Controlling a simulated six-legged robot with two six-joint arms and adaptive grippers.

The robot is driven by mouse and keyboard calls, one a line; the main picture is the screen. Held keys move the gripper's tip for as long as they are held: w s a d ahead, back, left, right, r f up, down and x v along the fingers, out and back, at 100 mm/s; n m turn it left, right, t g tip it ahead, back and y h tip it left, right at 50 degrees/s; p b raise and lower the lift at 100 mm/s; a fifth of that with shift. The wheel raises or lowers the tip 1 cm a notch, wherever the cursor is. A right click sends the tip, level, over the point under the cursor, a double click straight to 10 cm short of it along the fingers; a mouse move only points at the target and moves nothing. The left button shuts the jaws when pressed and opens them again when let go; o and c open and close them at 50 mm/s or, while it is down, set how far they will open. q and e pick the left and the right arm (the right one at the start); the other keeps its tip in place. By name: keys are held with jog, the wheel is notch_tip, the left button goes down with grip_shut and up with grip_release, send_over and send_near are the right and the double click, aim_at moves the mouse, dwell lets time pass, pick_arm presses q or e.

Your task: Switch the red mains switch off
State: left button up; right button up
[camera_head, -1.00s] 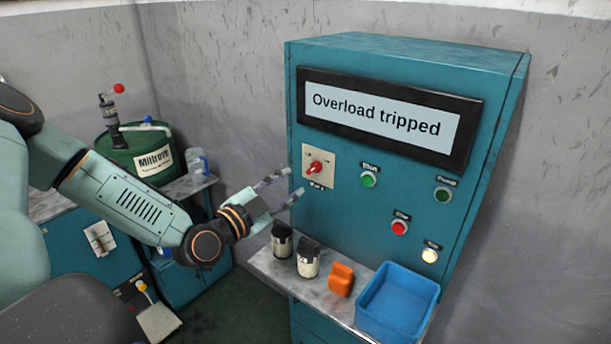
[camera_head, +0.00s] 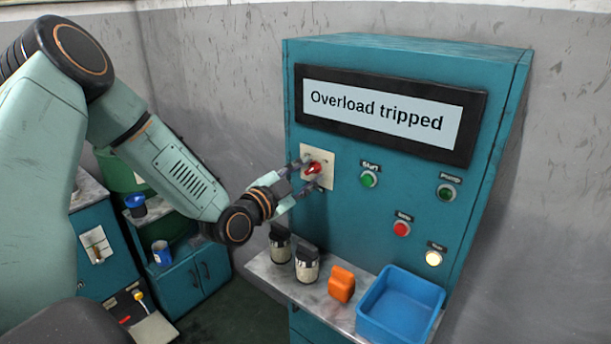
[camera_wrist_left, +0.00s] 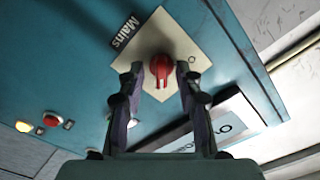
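The red mains switch (camera_head: 313,168) is a red rotary handle on a cream plate, at the upper left of the teal cabinet front. In the left wrist view the red handle (camera_wrist_left: 161,66) shows beside the "Mains" label (camera_wrist_left: 125,31). My left gripper (camera_head: 307,174) is at the plate, open, with one finger on each side of the handle. In the left wrist view a gap shows between the fingertips (camera_wrist_left: 160,80) and the handle lies between them at their far end. I cannot tell whether they touch it. My right gripper is not in view.
The cabinet display (camera_head: 380,112) reads "Overload tripped". Green, red and lit yellow buttons (camera_head: 433,258) sit to the right of the switch. Below, a ledge holds two dark-topped jars (camera_head: 307,264), an orange block (camera_head: 341,284) and a blue bin (camera_head: 375,319).

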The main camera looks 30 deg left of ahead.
pick_arm(q)
jog(key=shift+s+r, duration=0.15)
jog(key=shift+s, duration=0.1)
jog(key=shift+c, duration=1.2)
jog(key=shift+w+a, duration=0.1)
jog(key=shift+c, duration=1.4)
grip_shut()
